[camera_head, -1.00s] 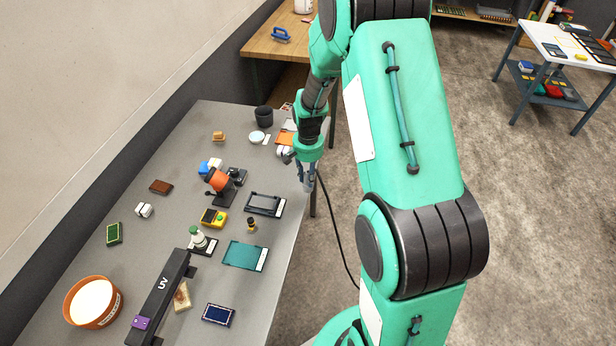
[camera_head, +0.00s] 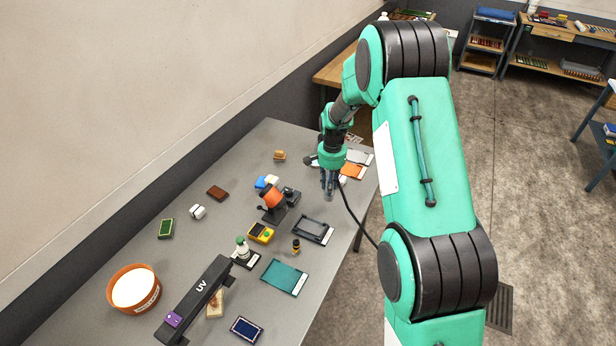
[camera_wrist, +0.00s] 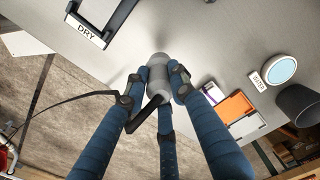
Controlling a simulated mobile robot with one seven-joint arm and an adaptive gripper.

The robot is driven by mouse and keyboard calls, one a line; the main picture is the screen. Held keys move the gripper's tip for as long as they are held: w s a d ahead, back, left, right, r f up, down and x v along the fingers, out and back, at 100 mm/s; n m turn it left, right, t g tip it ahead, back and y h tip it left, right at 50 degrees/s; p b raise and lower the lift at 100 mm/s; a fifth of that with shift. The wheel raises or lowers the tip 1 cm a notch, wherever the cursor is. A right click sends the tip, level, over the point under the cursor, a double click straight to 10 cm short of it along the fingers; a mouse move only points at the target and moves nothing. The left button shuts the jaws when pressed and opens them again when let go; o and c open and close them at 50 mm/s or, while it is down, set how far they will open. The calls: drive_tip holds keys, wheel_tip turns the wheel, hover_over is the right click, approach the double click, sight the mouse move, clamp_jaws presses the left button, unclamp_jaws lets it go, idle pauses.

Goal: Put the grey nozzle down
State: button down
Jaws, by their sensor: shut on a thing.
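My gripper (camera_head: 329,192) is over the far right part of the grey table, behind the black-framed tray (camera_head: 313,230). In the wrist view my gripper (camera_wrist: 158,88) is shut on the grey nozzle (camera_wrist: 157,72), a rounded grey piece with a dark angled part beside it. The nozzle's tip points towards the table top. I cannot tell whether it touches the table. The tray also shows in the wrist view, with a "DRY" label (camera_wrist: 86,31). In the head view the nozzle is small and hard to tell from the fingers.
Bare table (camera_wrist: 195,45) lies around the nozzle. An orange pad (camera_wrist: 236,106), a pale blue disc (camera_wrist: 282,69) and a dark cup (camera_wrist: 299,106) are to the right. A thin dark cable (camera_head: 352,215) hangs near the table edge.

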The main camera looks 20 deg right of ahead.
drive_tip(key=w+a, duration=0.3)
drive_tip(key=w, duration=0.2)
drive_tip(key=shift+a+m, duration=0.4)
drive_tip(key=shift+w, duration=0.2)
drive_tip(key=w+d+f+b, duration=0.1)
drive_tip(key=w+d, duration=0.1)
drive_tip(key=w, duration=1.3)
drive_tip(key=shift+w+f, duration=0.3)
drive_tip(key=shift+w, duration=0.05)
drive_tip(key=shift+f+b, duration=0.4)
drive_tip(key=shift+f, duration=1.3)
drive_tip(key=shift+f, duration=0.15)
drive_tip(key=c, duration=1.5)
unclamp_jaws()
drive_tip(key=shift+o, duration=0.2)
